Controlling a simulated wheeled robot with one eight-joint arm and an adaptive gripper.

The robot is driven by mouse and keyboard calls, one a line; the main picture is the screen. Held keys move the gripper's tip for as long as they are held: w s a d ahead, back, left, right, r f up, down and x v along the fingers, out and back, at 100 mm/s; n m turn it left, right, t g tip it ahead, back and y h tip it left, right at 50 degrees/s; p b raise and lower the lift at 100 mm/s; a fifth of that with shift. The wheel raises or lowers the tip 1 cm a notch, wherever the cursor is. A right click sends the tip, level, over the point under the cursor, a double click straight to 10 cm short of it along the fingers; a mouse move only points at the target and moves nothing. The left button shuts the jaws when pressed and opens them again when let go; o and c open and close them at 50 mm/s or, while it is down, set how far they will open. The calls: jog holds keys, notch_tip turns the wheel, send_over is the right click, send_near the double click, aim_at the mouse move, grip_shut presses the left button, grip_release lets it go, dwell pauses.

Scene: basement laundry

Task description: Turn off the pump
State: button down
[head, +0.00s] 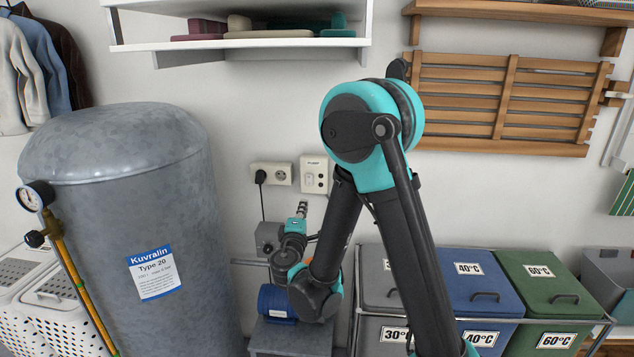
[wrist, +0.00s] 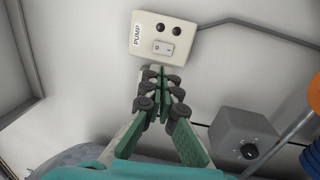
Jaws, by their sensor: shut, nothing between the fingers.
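A cream switch box labelled PUMP (wrist: 145,47) is on the wall in the wrist view. It has a small white rocker switch (wrist: 163,48) and two dark round spots. Which way the rocker is pressed I cannot tell. The same box (head: 314,168) shows in the head view, right of a wall socket. My gripper (wrist: 161,70) is shut and empty, its fingertips just below the rocker in the picture. Whether they touch the box I cannot tell. In the head view my gripper (head: 302,208) points up below the box. The blue pump (head: 276,302) is partly hidden by my arm.
A grey box with a knob (wrist: 243,138) is on the wall to the lower right. A plugged socket (head: 272,174) is left of the switch box. A large grey tank (head: 190,240) stands left. Lidded bins (head: 478,278) stand right. A white shelf (head: 240,46) hangs above.

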aim_at(309, 177)
jog(key=shift+a+r, duration=0.1)
jog(key=shift+a, duration=0.1)
jog(key=w, duration=0.4)
jog(key=w+r, duration=0.1)
jog(key=w, duration=0.9)
jog(key=shift+d+r, duration=0.25)
jog(key=shift+r, duration=0.1)
jog(key=shift+w+r, duration=0.15)
jog(key=shift+w, duration=0.2)
jog(key=shift+s, duration=0.1)
